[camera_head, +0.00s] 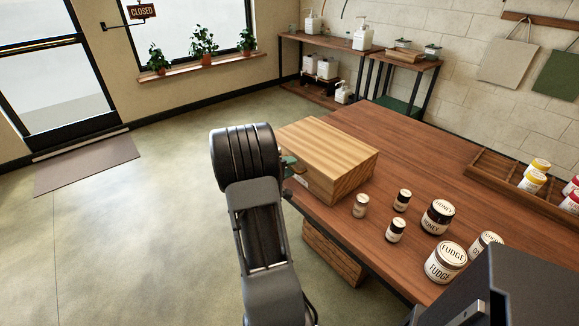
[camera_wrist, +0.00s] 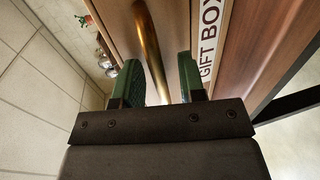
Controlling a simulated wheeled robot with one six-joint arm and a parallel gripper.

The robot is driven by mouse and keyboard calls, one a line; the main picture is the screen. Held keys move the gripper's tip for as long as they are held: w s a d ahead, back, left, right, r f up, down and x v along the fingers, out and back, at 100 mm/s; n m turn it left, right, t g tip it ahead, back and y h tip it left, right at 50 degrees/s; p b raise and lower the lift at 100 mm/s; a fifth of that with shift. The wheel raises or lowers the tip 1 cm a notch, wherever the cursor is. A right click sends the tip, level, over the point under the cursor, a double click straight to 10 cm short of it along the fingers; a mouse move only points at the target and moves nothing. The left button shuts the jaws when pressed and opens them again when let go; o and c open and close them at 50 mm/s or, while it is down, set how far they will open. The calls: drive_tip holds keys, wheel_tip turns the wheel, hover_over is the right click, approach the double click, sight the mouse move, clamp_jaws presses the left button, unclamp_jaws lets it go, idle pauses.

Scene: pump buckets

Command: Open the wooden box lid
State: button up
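The wooden box (camera_head: 343,184) stands on the table's left edge in the head view, its striped lid (camera_head: 325,145) lying flat and shut. In the wrist view its front carries a white "GIFT BOX" label (camera_wrist: 208,38) and a brass-coloured bar (camera_wrist: 148,40). My gripper (camera_wrist: 160,80) has two green fingers, spread apart on either side of the bar. Gaps show between the bar and both fingers, so it is not clamped. In the head view my arm hides most of my gripper (camera_head: 288,162), which is at the box's near left side.
Small jars (camera_head: 395,231) and larger honey (camera_head: 437,217) and fudge (camera_head: 445,262) jars stand right of the box. A wooden rack (camera_head: 490,165) with bottles lies farther right. Another wooden box (camera_head: 333,254) sits below the tabletop. The table behind the box is clear.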

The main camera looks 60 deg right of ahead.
drive_tip(key=shift+d, duration=0.1)
clamp_jaws()
idle(0.3)
drive_tip(key=shift+d, duration=0.1)
